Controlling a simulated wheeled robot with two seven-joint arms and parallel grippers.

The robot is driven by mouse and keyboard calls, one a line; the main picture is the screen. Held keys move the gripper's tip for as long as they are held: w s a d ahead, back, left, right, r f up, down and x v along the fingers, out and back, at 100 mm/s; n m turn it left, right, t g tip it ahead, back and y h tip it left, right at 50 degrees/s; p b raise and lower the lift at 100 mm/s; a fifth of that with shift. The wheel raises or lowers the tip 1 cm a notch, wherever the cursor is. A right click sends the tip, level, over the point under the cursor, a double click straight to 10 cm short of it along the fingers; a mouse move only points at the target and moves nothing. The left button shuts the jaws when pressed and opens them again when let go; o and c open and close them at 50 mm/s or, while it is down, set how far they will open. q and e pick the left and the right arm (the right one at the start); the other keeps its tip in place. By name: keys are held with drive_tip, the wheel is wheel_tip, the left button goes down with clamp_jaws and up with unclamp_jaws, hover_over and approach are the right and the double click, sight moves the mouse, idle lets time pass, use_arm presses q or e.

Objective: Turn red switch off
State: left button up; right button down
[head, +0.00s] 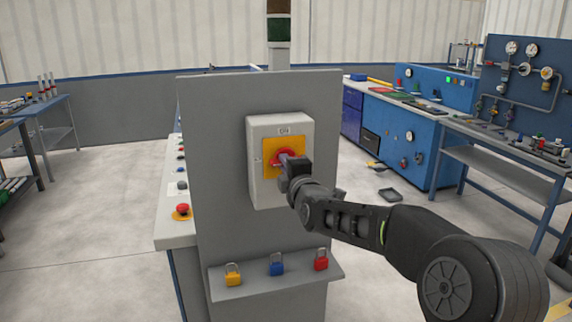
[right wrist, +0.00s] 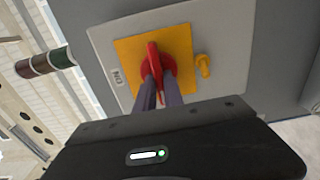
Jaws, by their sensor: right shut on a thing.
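The red switch (head: 283,156) is a rotary handle on a yellow plate (head: 270,146), on a light grey box (head: 257,185) fixed to a grey upright panel. My right gripper (head: 288,160) reaches it from the right and is shut on the handle. In the right wrist view the red handle (right wrist: 153,62) stands between the two fingertips (right wrist: 158,85), which are close together on it. The handle's long side lines up roughly with the fingers there. An "ON" label (right wrist: 117,76) shows beside the yellow plate. My left gripper is not in view.
A shelf (head: 285,278) below the box holds a yellow padlock (head: 233,274), a blue padlock (head: 277,264) and a red padlock (head: 321,259). A red button (head: 182,209) is on the side bench at left. Blue workbenches stand behind at right.

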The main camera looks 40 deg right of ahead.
drive_tip(key=c, duration=1.5)
unclamp_jaws()
drive_tip(key=shift+o, duration=0.2)
drive_tip(key=shift+s, duration=0.15)
drive_tip(key=b+v, duration=0.1)
drive_tip(key=v, duration=0.6)
drive_tip(key=shift+s+a, duration=0.15)
drive_tip(key=shift+s, duration=0.1)
